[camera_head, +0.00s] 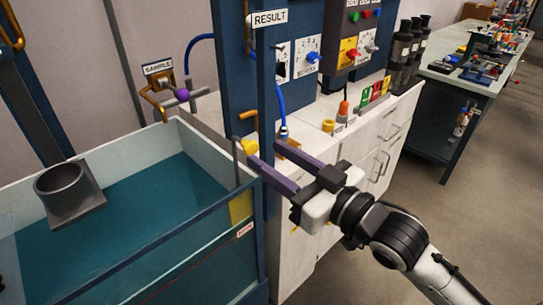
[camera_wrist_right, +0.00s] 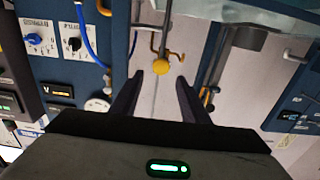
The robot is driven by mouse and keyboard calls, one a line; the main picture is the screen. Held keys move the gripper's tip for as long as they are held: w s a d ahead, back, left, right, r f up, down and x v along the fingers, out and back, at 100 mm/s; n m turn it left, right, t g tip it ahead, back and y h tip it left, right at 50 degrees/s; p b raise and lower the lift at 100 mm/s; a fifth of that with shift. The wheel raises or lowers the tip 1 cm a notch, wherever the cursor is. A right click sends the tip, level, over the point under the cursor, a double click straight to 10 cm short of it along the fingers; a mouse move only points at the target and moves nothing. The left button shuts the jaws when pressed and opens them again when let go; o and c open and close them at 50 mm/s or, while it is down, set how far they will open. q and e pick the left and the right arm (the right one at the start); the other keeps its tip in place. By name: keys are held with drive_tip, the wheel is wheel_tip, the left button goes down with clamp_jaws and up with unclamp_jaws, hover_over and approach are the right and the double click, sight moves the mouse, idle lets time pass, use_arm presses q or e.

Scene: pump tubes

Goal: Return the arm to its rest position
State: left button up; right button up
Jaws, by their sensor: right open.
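My right arm comes in from the lower right in the head view. Its gripper (camera_head: 266,155) is open, with two long dark fingers pointing left in front of the white cabinet and beside the tank's right corner. In the right wrist view the fingers (camera_wrist_right: 160,92) are spread apart with nothing between them. A round yellow knob (camera_wrist_right: 161,67) appears beyond the fingertips there, apart from them. My left gripper is not in view.
A glass tank (camera_head: 150,240) of teal water with a grey cylinder (camera_head: 62,185) is at the left. A blue panel (camera_head: 232,75) carries a RESULT sign (camera_head: 269,18) and blue tubes. Black bottles (camera_head: 402,48) stand on the white cabinet (camera_head: 370,130). Open floor (camera_head: 480,220) lies at the right.

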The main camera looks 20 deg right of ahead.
drive_tip(key=s+f+m+g+h, duration=0.2)
drive_tip(key=s+f+g+h, duration=0.1)
drive_tip(key=f, duration=1.6)
drive_tip(key=s+a+f+g, duration=0.1)
drive_tip(key=s+f+g, duration=0.1)
drive_tip(key=s+f, duration=0.6)
drive_tip(key=s+a+f+g, duration=0.1)
drive_tip(key=s+f+g, duration=0.2)
drive_tip(key=s+f, duration=0.5)
wheel_tip(320, 180, down, 5)
drive_tip(key=shift+r+h, duration=0.1)
drive_tip(key=shift+h, duration=0.3)
drive_tip(key=shift+a, duration=0.1)
